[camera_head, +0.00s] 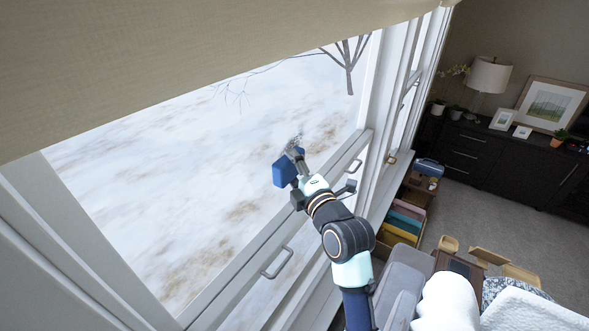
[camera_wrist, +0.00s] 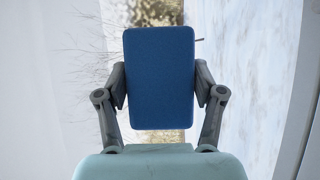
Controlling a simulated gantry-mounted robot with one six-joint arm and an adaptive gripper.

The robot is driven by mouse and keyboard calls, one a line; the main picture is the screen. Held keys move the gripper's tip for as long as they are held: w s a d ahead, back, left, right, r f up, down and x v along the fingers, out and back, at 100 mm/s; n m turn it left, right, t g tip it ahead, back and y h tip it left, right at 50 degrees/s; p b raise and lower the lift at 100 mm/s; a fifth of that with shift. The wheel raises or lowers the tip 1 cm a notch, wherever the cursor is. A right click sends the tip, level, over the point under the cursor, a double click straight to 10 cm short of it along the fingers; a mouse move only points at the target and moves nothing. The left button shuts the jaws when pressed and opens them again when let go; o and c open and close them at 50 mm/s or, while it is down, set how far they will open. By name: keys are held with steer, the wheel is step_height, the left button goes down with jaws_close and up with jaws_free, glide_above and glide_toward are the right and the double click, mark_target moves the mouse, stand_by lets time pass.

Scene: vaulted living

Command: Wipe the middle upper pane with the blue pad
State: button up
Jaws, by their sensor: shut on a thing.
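The blue pad (camera_wrist: 159,78) is a flat rectangular block between the two fingers of my gripper (camera_wrist: 160,88) in the wrist view. My gripper is shut on it, one finger on each long side. In the head view the pad (camera_head: 286,170) is at the end of my arm, in front of the large upper pane (camera_head: 190,170). I cannot tell whether the pad touches the glass. A small grey speckled patch (camera_head: 295,140) shows on the pane just above my gripper. Snowy ground and a bare tree show through the glass.
A beige blind (camera_head: 200,60) covers the top of the window. A lower rail with a metal handle (camera_head: 277,262) runs under the pane, and a frame post (camera_head: 374,85) stands to its right. A grey cushioned seat (camera_head: 400,280) and white towels (camera_head: 447,303) are below right.

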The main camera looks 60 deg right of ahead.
steer(key=shift+w+d, duration=0.1)
steer(key=shift+w, duration=0.65)
steer(key=d+b, duration=0.2)
steer(key=d, duration=0.1)
steer(key=shift+s+f, duration=0.15)
steer(key=shift+s, duration=0.2)
steer(key=shift+s+d+b, duration=0.1)
steer(key=shift+d+b, duration=0.3)
steer(key=shift+d, duration=0.1)
steer(key=d+b, duration=0.2)
steer(key=d, duration=0.1)
steer(key=shift+s+d+b, duration=0.15)
steer(key=shift+b, duration=0.2)
steer(key=shift+d, duration=0.35)
